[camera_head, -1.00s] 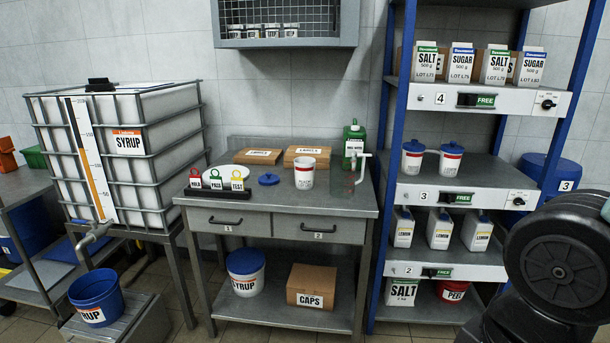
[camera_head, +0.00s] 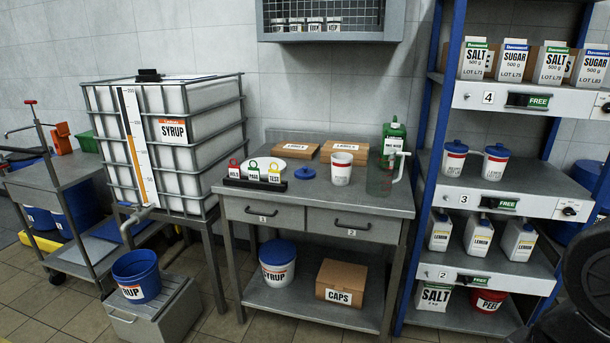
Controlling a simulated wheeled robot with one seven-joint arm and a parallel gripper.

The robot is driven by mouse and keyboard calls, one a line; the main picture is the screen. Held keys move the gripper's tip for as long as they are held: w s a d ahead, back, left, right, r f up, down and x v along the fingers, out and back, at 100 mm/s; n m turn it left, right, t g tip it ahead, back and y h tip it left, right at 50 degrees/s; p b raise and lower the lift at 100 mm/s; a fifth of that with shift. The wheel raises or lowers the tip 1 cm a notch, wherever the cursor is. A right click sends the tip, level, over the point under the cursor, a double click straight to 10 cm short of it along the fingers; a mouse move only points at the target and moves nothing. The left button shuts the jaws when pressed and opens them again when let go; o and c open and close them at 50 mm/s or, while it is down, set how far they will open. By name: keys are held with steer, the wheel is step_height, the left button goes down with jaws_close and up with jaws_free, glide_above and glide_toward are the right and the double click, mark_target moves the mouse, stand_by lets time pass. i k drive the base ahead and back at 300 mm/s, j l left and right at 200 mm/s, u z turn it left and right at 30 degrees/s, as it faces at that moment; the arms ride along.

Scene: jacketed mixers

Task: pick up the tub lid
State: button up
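A small round blue lid (camera_head: 305,173) with a knob lies flat on the steel table top (camera_head: 262,203). It is between the tag stand (camera_head: 254,183) and an open white tub (camera_head: 341,169) with a red-marked label. Two similar white tubs with blue lids on, a left one (camera_head: 454,159) and a right one (camera_head: 495,162), stand on shelf 3 of the rack. A larger SYRUP tub (camera_head: 277,264) with a blue lid is on the table's lower shelf. My gripper is not in view; only a dark part of my arm shows at the right edge.
Behind the lid are a white dish (camera_head: 293,150) and cardboard boxes (camera_head: 344,150). A clear jug (camera_head: 380,177) and green bottle (camera_head: 394,138) stand to the right. The blue-posted rack (camera_head: 429,150) flanks the table. A step box (camera_head: 155,310) with a blue bucket (camera_head: 137,276) is front left.

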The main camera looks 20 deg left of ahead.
mark_target(305, 173)
steer(key=i+j, duration=0.3)
steer(key=j, duration=0.15)
steer(key=i+j+z, duration=0.1)
steer(key=i+j, duration=0.25)
steer(key=i+j+z, duration=0.1)
steer(key=i+j, duration=0.15)
steer(key=j, duration=0.3)
steer(key=i+j+z, duration=0.1)
steer(key=i+j, duration=0.6)
steer(key=i+j+z, duration=0.1)
steer(key=i+j, duration=0.6)
steer(key=j, duration=0.25)
